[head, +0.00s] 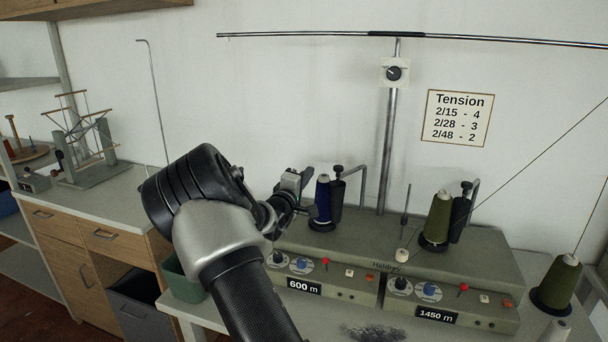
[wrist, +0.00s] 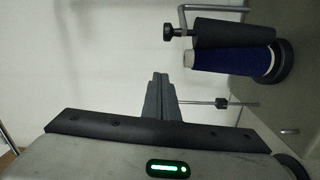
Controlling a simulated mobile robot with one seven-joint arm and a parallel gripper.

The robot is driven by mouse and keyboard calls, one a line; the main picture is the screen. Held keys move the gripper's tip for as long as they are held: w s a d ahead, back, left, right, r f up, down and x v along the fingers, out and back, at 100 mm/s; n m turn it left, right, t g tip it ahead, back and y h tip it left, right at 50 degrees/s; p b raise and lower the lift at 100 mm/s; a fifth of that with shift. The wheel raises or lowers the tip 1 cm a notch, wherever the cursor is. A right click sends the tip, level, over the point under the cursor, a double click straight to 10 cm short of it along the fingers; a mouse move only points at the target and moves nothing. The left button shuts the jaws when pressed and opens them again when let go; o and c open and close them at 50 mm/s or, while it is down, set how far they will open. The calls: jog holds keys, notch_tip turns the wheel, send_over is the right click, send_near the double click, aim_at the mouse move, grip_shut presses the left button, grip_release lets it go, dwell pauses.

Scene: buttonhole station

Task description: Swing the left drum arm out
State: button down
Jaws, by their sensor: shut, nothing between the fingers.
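The left drum arm is a bent grey metal bracket (head: 363,180) with a black drum (head: 337,201) and a black knob (head: 337,169) on top. It stands on the left of the winder's two heads. The drum lies against or very close beside a dark blue cone of yarn (head: 323,198). In the wrist view the picture is turned sideways, with the drum (wrist: 235,32) above the blue cone (wrist: 230,61). My gripper (head: 304,180) is left of the blue cone in the head view. Its fingers (wrist: 158,82) are closed together, empty and apart from the drum arm.
The grey-green winder (head: 440,262) has a second head with an olive cone (head: 437,218) and drum on the right. A thin rod (head: 405,213) stands between the heads. An upright post (head: 390,150) rises behind. A green bin (head: 181,283) is at left.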

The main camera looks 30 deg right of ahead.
jog(key=x, duration=0.9)
jog(key=shift+s, duration=0.15)
jog(key=shift+s+d+f, duration=0.2)
jog(key=shift+d, duration=0.05)
jog(key=shift+s+d+f, duration=0.1)
jog(key=shift+s+d, duration=0.1)
jog(key=shift+s, duration=0.6)
jog(key=shift+s+d+f, duration=0.1)
jog(key=shift+s+d, duration=0.1)
jog(key=shift+s, duration=0.6)
jog(key=shift+b, duration=0.4)
